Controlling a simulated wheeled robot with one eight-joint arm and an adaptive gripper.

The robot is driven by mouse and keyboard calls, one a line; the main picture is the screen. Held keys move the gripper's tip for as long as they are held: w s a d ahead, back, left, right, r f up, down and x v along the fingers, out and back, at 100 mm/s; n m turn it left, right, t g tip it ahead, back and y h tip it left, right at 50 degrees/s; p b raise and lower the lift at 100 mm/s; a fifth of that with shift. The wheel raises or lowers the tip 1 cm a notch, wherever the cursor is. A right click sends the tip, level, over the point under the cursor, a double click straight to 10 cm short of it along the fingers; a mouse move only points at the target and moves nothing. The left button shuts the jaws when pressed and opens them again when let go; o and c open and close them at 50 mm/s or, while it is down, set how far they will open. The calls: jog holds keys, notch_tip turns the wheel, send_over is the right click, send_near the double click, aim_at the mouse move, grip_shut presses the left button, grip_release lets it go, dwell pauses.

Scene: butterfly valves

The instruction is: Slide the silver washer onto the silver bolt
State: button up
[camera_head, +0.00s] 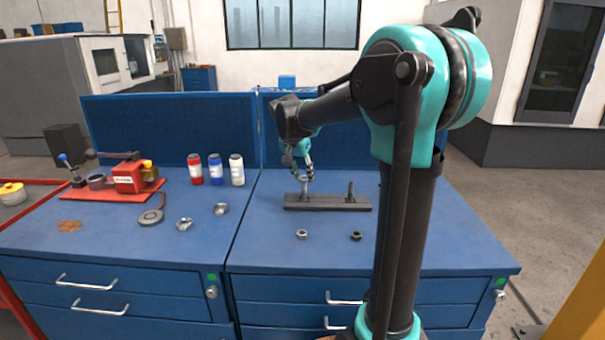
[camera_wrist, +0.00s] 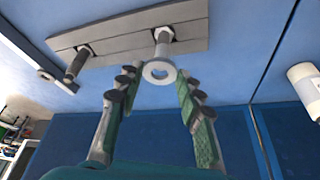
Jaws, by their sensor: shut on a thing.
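The silver bolt (camera_head: 304,189) stands upright at the left end of a dark grey base plate (camera_head: 327,203) on the blue bench; it also shows in the wrist view (camera_wrist: 164,42). My gripper (camera_head: 303,172) is directly above this bolt. In the wrist view my gripper's fingers (camera_wrist: 157,75) are shut on the silver washer (camera_wrist: 148,78), a flat pale ring. The washer lines up with the bolt's free end. I cannot tell whether it is around the tip or just above it. The washer is too small to make out in the head view.
A darker bolt (camera_head: 350,191) stands at the plate's right end. A silver nut (camera_head: 302,234) and a dark nut (camera_head: 356,236) lie in front. Red, blue and white bottles (camera_head: 215,170) stand to the left. A blue panel (camera_head: 180,128) rises behind the bench.

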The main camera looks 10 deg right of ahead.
jog(key=shift+f, duration=0.7)
dwell(1.1)
jog(key=o, duration=1.3)
jog(key=shift+c, duration=0.2)
